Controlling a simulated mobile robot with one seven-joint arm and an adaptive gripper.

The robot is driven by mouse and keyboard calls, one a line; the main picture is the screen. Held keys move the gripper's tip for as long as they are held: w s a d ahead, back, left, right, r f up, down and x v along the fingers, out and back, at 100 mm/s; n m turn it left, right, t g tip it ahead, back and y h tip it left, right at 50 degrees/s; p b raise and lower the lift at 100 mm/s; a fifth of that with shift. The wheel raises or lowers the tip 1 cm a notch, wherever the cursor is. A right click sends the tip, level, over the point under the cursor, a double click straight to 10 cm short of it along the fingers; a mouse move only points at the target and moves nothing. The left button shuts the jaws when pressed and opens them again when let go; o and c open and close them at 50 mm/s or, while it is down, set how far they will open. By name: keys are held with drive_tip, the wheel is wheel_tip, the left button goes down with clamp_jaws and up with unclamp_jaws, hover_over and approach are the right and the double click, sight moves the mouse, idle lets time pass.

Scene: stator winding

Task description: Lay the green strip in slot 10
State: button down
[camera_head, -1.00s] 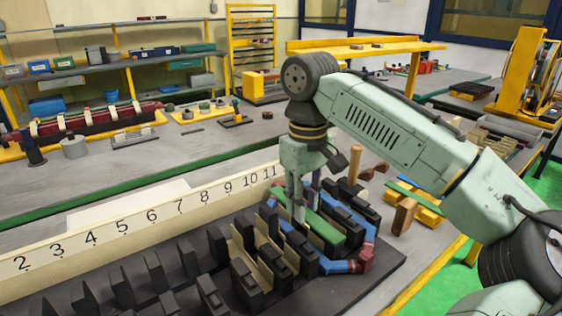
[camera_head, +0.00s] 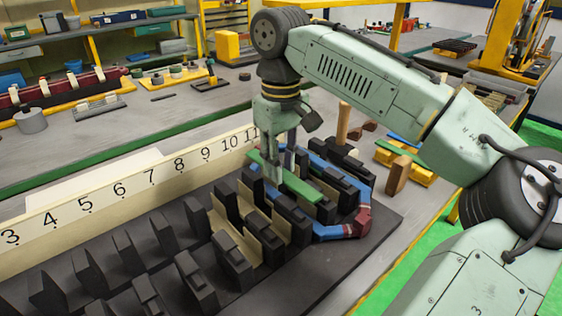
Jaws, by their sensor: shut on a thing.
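The green strip (camera_head: 302,187) is held in my gripper (camera_head: 275,178). It runs slantwise over the black stator teeth, near the 10 and 11 end of the number rail. Its far end sticks out behind the fingers toward the rail, and its near end points to the lower right. The black slotted stator block (camera_head: 212,258) has cream liners (camera_head: 272,240) in several slots. I cannot tell which slot lies under the strip, or whether the strip touches the teeth. A blue coil with red wrapping (camera_head: 357,222) loops round the right end teeth, beside the strip.
The cream number rail (camera_head: 110,205) stands behind the block. A wooden peg (camera_head: 343,122) and brown wooden blocks (camera_head: 397,174) stand to the right. Another green strip (camera_head: 402,150) lies on a yellow holder (camera_head: 405,168). The grey bench between the rail and the back shelves is mostly clear.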

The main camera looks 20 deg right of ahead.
drive_tip(key=shift+f, duration=0.45)
idle(0.5)
drive_tip(key=shift+f+b, duration=1)
drive_tip(key=shift+f, duration=0.85)
drive_tip(key=shift+f, duration=0.9)
idle(0.3)
drive_tip(key=c, duration=1.2)
unclamp_jaws()
drive_tip(key=shift+c, duration=0.2)
drive_tip(key=shift+r+p, duration=0.75)
drive_tip(key=shift+r, duration=0.05)
wheel_tip(320, 180, up, 5)
drive_tip(key=p, duration=0.5)
drive_tip(key=shift+r, duration=0.2)
drive_tip(key=shift+r+p, duration=0.35)
drive_tip(key=shift+r, duration=0.75)
